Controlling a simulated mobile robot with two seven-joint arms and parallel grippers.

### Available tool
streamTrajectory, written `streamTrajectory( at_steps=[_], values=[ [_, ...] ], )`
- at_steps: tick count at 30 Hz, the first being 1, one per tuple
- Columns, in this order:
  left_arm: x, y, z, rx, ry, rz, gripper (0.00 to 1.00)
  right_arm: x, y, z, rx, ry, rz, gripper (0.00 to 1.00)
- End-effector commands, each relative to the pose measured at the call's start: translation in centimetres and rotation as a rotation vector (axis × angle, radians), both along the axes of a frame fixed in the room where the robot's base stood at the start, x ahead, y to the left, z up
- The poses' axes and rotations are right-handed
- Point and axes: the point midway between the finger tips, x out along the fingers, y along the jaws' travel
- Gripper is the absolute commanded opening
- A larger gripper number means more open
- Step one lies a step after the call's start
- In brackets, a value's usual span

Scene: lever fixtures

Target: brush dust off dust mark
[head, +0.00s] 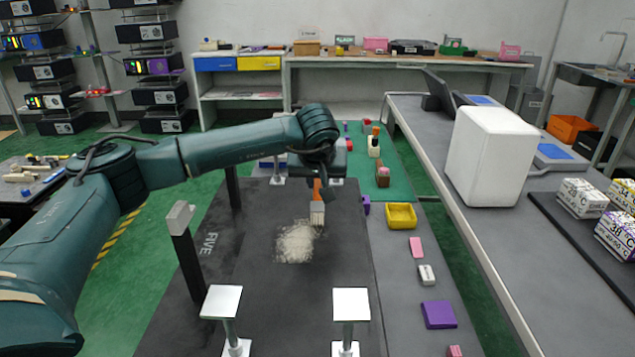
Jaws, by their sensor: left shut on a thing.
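The dust mark (295,244) is a pale, grainy patch on the dark mat (290,290) in the middle of the head view. My left arm reaches in from the left, and my left gripper (318,178) points down above the far right edge of the patch. It is shut on a brush (317,210) with an orange handle and pale bristles. The bristles are at the patch's upper right edge; I cannot tell if they touch the mat. The gripper's fingers are partly hidden by the wrist. My right gripper is not in view.
Two white-topped posts (222,302) (351,303) stand at the mat's near side, and a dark post (187,262) stands at its left. A yellow tray (401,216), a purple block (439,314) and small blocks lie to the right. A white box (490,155) stands farther right.

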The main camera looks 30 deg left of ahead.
Motion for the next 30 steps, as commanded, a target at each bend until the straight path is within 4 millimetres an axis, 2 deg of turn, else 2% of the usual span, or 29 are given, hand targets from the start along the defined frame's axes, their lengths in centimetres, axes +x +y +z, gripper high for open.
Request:
streamTrajectory(
  at_steps=[9,17,30],
  values=[
    [-2.2,-1.0,-0.2,0.000,0.002,-0.002,0.00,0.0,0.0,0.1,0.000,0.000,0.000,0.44],
    [-3.1,-1.5,-0.3,0.000,0.003,0.000,0.00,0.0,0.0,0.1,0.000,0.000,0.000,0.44],
    [-6.0,-2.8,-0.1,0.000,0.003,0.000,0.00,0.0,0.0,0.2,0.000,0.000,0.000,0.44]
  ],
)
